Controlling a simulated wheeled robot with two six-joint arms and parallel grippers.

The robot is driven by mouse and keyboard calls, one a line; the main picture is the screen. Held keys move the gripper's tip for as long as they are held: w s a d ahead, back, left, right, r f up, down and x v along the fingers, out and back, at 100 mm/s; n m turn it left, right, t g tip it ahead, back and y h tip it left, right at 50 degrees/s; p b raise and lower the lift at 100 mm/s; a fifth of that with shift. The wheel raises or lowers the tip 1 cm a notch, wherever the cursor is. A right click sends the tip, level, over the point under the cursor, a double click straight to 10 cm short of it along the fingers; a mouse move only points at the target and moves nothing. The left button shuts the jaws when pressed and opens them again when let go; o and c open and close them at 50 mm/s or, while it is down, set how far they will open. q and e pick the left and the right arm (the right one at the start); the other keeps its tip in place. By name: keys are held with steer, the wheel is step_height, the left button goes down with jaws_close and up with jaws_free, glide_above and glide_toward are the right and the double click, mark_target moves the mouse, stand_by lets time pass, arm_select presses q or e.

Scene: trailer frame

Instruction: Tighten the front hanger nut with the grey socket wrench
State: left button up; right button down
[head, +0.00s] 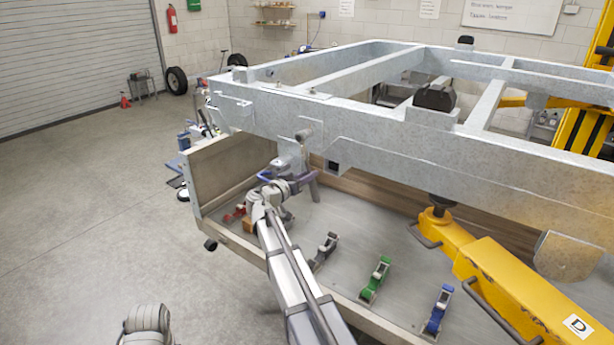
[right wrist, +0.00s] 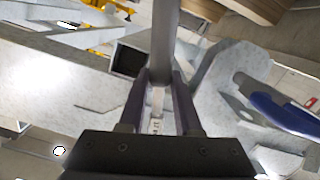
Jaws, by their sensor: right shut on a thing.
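My right gripper (head: 292,187), with purple fingers, is below the front end of the near rail of the grey trailer frame (head: 410,140). In the right wrist view its fingers (right wrist: 158,100) are shut on a grey bar, which looks like the handle of the grey socket wrench (right wrist: 162,45). The bar runs up and away from between the fingers. In the head view a rounded grey-brown end (head: 304,134) shows above the gripper, against the rail. The front hanger and its nut cannot be made out clearly behind the gripper.
A yellow jack (head: 500,280) stands right. A blue-handled part (right wrist: 283,113) is close by the gripper. Open floor lies left.

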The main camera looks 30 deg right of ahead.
steer(key=shift+w+a+f+m, duration=0.1)
steer(key=shift+w+a+m, duration=0.1)
steer(key=shift+w+m, duration=0.25)
steer(key=shift+w+a+f+m, duration=0.1)
steer(key=shift+w+a+m, duration=0.1)
steer(key=shift+w+m, duration=0.2)
steer(key=shift+w+a+m+t, duration=0.15)
steer(key=shift+w+a+m, duration=0.05)
steer(key=shift+w+m, duration=0.25)
steer(key=shift+w+a+m+t, duration=0.15)
steer(key=shift+w+m, duration=0.15)
steer(key=shift+w, duration=0.2)
